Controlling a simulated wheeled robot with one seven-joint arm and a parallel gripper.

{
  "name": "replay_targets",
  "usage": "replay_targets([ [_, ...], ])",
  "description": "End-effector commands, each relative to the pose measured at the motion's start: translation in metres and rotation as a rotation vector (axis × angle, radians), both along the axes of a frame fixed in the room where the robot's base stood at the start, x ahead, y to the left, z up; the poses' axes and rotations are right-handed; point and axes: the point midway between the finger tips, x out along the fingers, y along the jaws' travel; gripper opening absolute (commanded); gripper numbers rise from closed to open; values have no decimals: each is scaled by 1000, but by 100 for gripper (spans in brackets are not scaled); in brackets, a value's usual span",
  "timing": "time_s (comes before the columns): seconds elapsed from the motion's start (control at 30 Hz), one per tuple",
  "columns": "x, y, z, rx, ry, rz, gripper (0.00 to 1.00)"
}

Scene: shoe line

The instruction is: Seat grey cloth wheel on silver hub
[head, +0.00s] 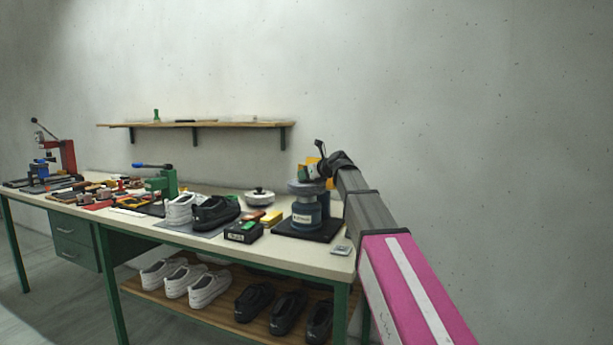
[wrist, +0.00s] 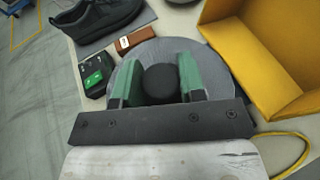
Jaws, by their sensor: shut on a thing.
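The grey cloth wheel (wrist: 221,92) is a round grey disc with a black knob (wrist: 160,84) at its middle. My gripper (wrist: 160,86) is shut on the knob, a green finger on each side. In the head view the wheel (head: 303,188) lies level at the top of a blue machine (head: 308,212) on a dark base, below my gripper (head: 318,170). The silver hub is hidden under the wheel. I cannot tell whether the wheel rests on it or is slightly above.
A yellow open box (wrist: 290,50) is close right of the wheel in the wrist view. Black shoes (head: 215,213), a small black box (head: 243,232) and a lidded silver round thing (head: 260,197) stand left of the machine. A grey pad (head: 341,250) lies by the bench edge.

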Motion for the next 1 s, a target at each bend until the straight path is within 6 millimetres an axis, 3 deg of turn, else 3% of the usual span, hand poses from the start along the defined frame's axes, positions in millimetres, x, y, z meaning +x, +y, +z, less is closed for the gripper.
replay_targets([
  [1.0,0,0,-10,1,0,0,3],
])
